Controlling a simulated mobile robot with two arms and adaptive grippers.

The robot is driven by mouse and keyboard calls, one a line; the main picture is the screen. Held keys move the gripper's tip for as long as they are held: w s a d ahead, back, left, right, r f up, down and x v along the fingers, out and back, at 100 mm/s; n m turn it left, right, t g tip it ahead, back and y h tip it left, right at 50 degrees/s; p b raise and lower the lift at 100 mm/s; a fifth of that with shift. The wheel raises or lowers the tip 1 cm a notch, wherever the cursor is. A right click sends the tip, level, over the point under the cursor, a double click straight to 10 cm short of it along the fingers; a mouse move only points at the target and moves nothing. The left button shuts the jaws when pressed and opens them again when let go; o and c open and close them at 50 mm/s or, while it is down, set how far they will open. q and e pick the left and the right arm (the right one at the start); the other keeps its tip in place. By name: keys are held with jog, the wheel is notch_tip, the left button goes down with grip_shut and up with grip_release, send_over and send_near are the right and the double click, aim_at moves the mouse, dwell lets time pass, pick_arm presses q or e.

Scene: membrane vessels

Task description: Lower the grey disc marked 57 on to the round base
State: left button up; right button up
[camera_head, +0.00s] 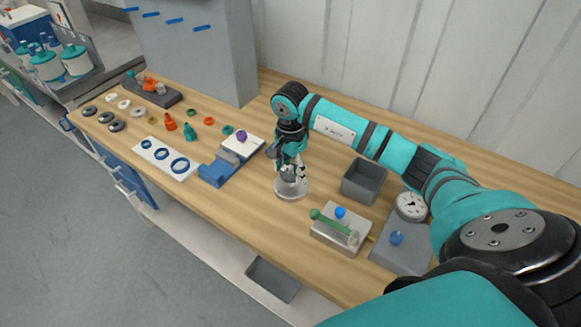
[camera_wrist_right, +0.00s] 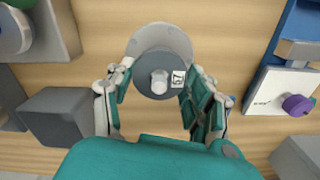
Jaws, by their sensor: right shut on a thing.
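The grey disc (camera_wrist_right: 150,80) has a round knob in its middle and a small white label on its right side. My right gripper (camera_head: 290,172) points down, with its two fingers (camera_wrist_right: 157,100) on either side of the disc, shut on it. The round base (camera_head: 291,189) is a pale flat circle on the table below the gripper. In the wrist view the base (camera_wrist_right: 160,36) shows beyond the disc's far edge, and the disc covers its near part. The gap between disc and base cannot be told exactly. My left gripper is not in view.
A grey open bin (camera_head: 364,181) and a block with a green-handled tool (camera_head: 333,228) stand right of the base. A blue-and-white fixture with a purple knob (camera_head: 241,137) is to its left. A white plate with blue rings (camera_head: 165,158) lies farther left. Table is clear in front.

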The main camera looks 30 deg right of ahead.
jog(key=o, duration=1.2)
notch_tip(320, 180, up, 12)
jog(key=shift+r, duration=0.1)
dwell(0.3)
